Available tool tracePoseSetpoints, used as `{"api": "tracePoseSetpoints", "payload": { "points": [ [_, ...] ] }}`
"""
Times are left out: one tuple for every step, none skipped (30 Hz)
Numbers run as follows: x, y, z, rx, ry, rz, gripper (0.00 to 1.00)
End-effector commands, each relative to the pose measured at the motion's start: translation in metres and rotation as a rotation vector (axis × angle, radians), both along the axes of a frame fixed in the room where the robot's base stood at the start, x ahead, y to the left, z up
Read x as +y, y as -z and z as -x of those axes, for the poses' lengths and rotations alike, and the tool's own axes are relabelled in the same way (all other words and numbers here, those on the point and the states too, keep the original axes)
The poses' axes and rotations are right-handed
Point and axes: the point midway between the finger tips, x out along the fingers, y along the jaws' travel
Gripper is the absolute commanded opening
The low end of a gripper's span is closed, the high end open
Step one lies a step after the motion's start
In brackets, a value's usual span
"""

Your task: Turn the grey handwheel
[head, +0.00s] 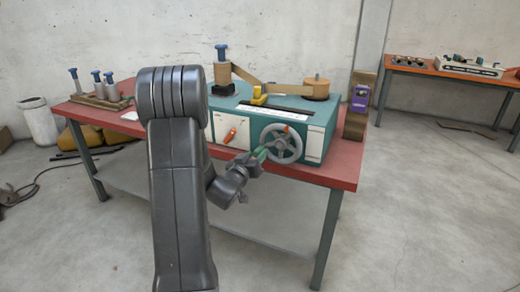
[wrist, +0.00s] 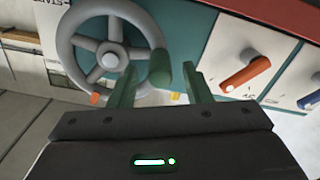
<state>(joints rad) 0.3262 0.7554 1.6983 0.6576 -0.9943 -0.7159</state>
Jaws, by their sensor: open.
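The grey handwheel (head: 281,143) is mounted on the front of the teal machine. It has spokes, a pale hub and a green handle, and it also shows in the wrist view (wrist: 68,50). My gripper (head: 262,153) is in front of the wheel's left side in the head view. In the wrist view my gripper (wrist: 160,84) is open, with its green fingers spread. The green handle (wrist: 160,67) shows between the two fingers, with gaps visible on both sides. I cannot tell how deep it sits between them.
The teal machine (head: 258,115) stands on a red-topped table (head: 345,166). An orange lever (head: 230,135) is left of the wheel; in the wrist view the lever (wrist: 245,75) is right of my fingers. Spools and a tan strip lie on top. A rack of blue-topped posts (head: 104,100) stands at left.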

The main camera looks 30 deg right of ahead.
Motion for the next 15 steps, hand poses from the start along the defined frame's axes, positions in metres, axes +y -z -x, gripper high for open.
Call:
{"api": "tracePoseSetpoints", "payload": {
  "points": [
    [-0.008,0.000,-0.006,-0.001,0.002,0.000,0.44],
    [-0.012,-0.001,-0.010,-0.002,0.003,0.001,0.44],
    [-0.017,0.000,-0.013,-0.001,0.002,-0.001,0.44],
    [-0.020,0.000,-0.016,-0.001,0.002,-0.001,0.44],
    [-0.023,0.000,-0.019,0.000,0.002,0.000,0.44],
    [-0.026,0.000,-0.022,0.000,0.001,0.000,0.44],
    [-0.028,0.000,-0.024,0.000,0.001,0.000,0.44],
    [-0.030,0.000,-0.026,0.000,0.000,0.000,0.44],
    [-0.032,0.000,-0.027,0.000,0.000,0.000,0.44],
    [-0.033,0.000,-0.028,0.000,0.000,0.000,0.44],
    [-0.034,0.000,-0.029,0.000,0.000,0.000,0.44],
    [-0.035,0.000,-0.030,0.000,0.000,0.000,0.44],
    [-0.035,0.000,-0.030,0.000,0.000,0.000,0.44],
    [-0.035,0.000,-0.030,0.000,0.000,0.000,0.44],
    [-0.035,0.000,-0.030,0.000,0.000,0.000,0.44]
  ]
}}
